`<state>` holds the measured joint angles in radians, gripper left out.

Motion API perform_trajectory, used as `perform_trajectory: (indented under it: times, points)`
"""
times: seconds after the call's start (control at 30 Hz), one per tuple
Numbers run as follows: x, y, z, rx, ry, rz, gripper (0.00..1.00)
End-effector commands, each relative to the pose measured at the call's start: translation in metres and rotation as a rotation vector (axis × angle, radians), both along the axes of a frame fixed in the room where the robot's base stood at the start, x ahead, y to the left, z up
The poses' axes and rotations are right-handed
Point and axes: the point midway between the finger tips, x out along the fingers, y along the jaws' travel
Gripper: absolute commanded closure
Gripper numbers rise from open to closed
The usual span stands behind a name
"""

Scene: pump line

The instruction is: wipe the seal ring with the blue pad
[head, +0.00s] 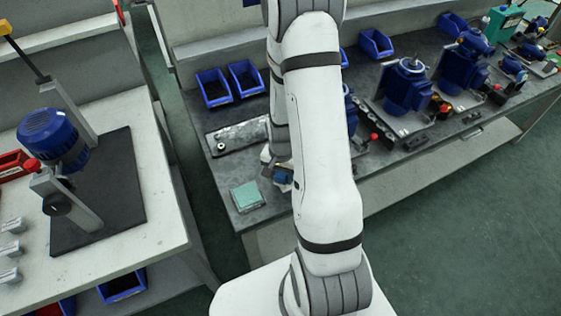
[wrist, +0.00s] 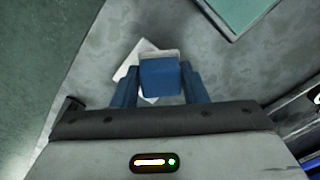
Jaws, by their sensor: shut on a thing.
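My gripper (wrist: 160,69) has two blue fingers closed on the blue pad (wrist: 160,80), a blue block with a pale far edge. In the head view my gripper (head: 283,177) is low over the near left part of the grey bench, partly hidden by my arm. A small, pale round part (head: 221,146) lies on a worn metal plate on that bench; it may be the seal ring, but it is too small to tell. A flat white piece (wrist: 130,63) shows beneath the pad; I cannot tell whether they touch.
A teal square in a grey frame (head: 247,196) lies near the bench corner, left of my gripper. The metal plate (head: 240,136) lies behind. Blue bins (head: 213,87) and blue motors (head: 406,88) stand farther back and right. A light table (head: 157,213) is at left.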

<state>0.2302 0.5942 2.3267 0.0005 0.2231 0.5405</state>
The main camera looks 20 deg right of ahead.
Motion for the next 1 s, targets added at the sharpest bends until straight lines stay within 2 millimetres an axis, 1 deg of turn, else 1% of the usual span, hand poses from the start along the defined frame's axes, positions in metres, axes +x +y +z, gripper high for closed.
perform_trajectory:
  times: [0.03,0.13,0.17,0.4,0.53,0.57,0.7,0.73,1.0]
  points:
    - [0.001,-0.005,0.004,-0.001,-0.002,-0.002,0.82]
    - [0.001,-0.014,0.000,-0.001,-0.001,-0.001,0.82]
    - [0.001,-0.017,0.002,-0.001,-0.003,0.000,0.82]
    - [0.001,-0.038,0.003,-0.001,-0.002,0.002,0.82]
    - [0.001,-0.047,0.002,0.000,0.000,0.007,0.82]
    - [0.000,-0.047,0.005,0.001,0.001,0.006,0.82]
    - [0.001,-0.033,0.000,-0.001,-0.002,0.007,0.82]
    - [0.001,-0.030,0.002,-0.001,-0.004,0.008,0.82]
    - [0.001,-0.006,0.000,-0.001,-0.002,0.007,0.82]
